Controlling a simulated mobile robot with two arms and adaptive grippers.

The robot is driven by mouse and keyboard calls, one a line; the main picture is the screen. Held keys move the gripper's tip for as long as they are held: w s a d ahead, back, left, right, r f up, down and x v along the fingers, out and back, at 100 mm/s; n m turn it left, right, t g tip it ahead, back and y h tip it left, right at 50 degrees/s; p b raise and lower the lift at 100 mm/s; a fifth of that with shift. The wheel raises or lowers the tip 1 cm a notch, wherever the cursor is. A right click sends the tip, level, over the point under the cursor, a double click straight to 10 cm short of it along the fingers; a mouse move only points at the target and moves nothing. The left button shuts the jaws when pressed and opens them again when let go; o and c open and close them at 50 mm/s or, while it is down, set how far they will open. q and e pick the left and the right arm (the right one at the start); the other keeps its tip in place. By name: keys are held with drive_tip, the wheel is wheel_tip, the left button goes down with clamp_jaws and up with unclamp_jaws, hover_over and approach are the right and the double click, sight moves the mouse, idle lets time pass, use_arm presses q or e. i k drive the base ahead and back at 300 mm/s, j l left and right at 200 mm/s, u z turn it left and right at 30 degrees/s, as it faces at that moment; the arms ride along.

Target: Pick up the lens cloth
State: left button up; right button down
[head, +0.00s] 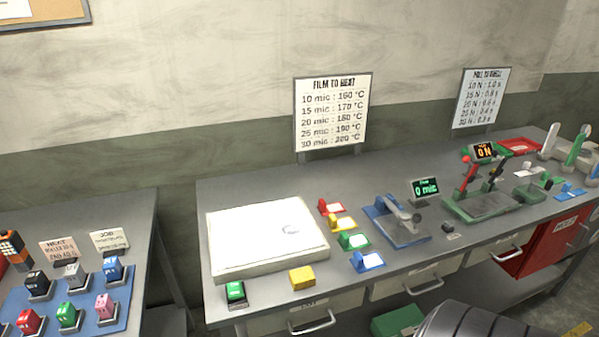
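I cannot pick out a lens cloth for certain. A small yellow block-like item (302,278) lies at the front edge of the grey bench (350,195), right of a green block on a dark stand (236,293). A small blue flat item (571,191) lies near the bench's right front, too small to identify. Neither of my grippers shows in the head view. A dark ribbed rounded shape at the bottom right may be part of me.
A large white flat box (265,230) stands on the bench's left. Coloured card holders (352,241), a blue device (395,222) and a green press (480,203) stand further right. A left table holds a blue mat (95,318) with coloured blocks. A red drawer (550,245) is below.

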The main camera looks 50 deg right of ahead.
sight(301, 278)
drive_tip(key=z, duration=1.45)
